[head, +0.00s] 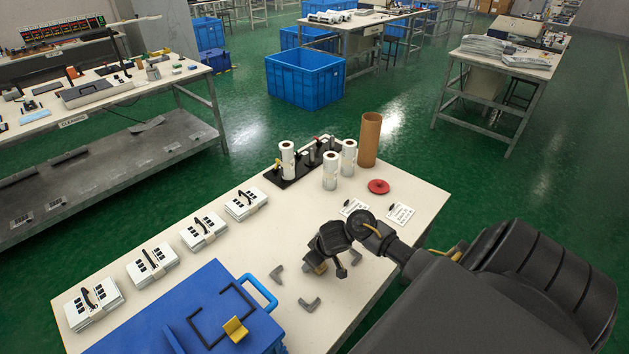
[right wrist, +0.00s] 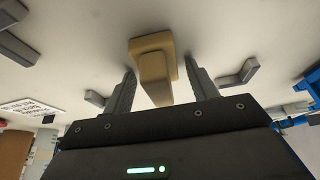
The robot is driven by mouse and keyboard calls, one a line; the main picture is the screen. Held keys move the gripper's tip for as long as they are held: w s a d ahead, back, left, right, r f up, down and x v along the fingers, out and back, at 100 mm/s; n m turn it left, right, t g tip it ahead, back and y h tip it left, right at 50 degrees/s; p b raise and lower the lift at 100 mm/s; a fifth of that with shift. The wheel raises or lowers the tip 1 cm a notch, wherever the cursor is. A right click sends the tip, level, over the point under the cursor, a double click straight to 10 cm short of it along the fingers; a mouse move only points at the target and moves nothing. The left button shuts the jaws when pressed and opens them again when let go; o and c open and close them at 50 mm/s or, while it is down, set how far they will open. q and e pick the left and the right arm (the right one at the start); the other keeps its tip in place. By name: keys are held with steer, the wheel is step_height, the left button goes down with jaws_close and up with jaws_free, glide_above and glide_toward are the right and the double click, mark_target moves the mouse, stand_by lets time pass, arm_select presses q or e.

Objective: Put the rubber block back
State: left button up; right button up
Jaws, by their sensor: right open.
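A tan block with a raised grip (right wrist: 153,62) sits on the white table top, among several grey corner pieces (right wrist: 238,77). In the head view only a sliver of the tan block (head: 316,267) shows beneath my right gripper (head: 328,265). In the right wrist view, the open fingers of my right gripper (right wrist: 160,80) stand on both sides of the block's grip, with gaps visible. Grey corner pieces (head: 310,304) also show in the head view. A yellow block (head: 235,329) sits on the blue lid (head: 190,310), by a black bracket outline. My left gripper is out of view.
Several film stacks with black straps (head: 203,231) line the table's left side. White rolls (head: 331,171), a black rack (head: 296,167), a brown tube (head: 370,139) and a red disc (head: 379,186) stand at the far end. Printed cards (head: 400,214) lie near the right edge.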

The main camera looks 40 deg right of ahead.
mark_target(324, 269)
steer(key=shift+a+r, duration=0.1)
steer(key=shift+r, duration=0.1)
steer(key=p+v, duration=0.6)
steer(key=v, duration=0.6)
steer(key=shift+f, duration=0.1)
